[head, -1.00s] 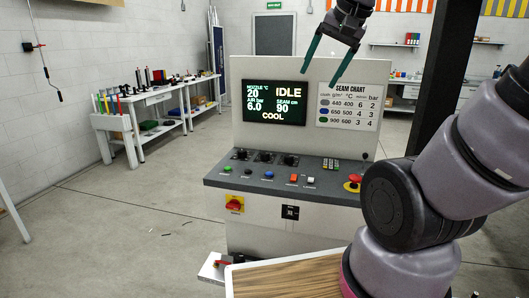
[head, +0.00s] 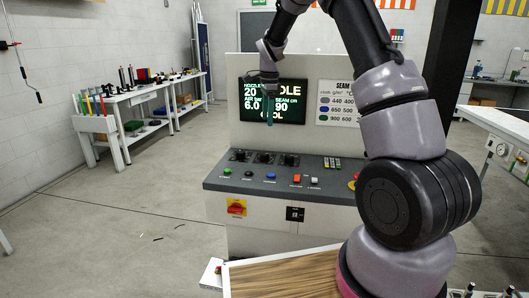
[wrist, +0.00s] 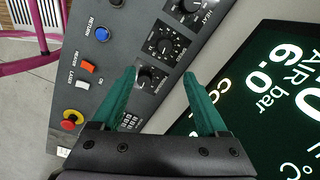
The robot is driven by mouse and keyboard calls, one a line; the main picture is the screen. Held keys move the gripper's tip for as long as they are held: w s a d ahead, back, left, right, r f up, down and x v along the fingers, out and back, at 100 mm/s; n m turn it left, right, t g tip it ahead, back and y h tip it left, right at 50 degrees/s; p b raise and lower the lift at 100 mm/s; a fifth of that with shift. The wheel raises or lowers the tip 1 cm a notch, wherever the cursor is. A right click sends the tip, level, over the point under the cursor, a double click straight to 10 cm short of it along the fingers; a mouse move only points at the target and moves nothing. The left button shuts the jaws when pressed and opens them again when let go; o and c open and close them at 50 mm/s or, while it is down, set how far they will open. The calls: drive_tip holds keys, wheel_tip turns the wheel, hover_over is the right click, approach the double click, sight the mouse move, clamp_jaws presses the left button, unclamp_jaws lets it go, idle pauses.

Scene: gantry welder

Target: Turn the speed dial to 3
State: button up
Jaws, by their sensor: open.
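Three black dials stand in a row on the sloped console: left (head: 239,155), middle (head: 264,157) and right (head: 289,159). In the wrist view the right dial (wrist: 150,78) shows between my fingertips, with the middle dial (wrist: 167,45) and left dial (wrist: 190,8) beyond. My gripper (head: 269,119) is open and empty, pointing down in front of the screen, above the dials. Its green fingers also show in the wrist view (wrist: 160,75). No contact with a dial shows.
The screen (head: 290,104) is partly covered by my gripper. The seam chart (head: 338,103) is partly hidden by my arm. Blue (head: 270,175) and orange (head: 297,178) buttons and a keypad (head: 332,163) share the panel. A red mushroom button (wrist: 72,118) sits at its end.

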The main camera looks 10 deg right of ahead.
drive_tip(key=m, duration=0.1)
hover_over(264, 153)
wheel_tip(264, 153, down, 4)
drive_tip(key=f, duration=0.1)
drive_tip(key=shift+g, duration=0.3)
wheel_tip(264, 153, down, 10)
drive_tip(key=shift+d+f, duration=0.1)
drive_tip(key=shift+c, duration=0.3)
clamp_jaws()
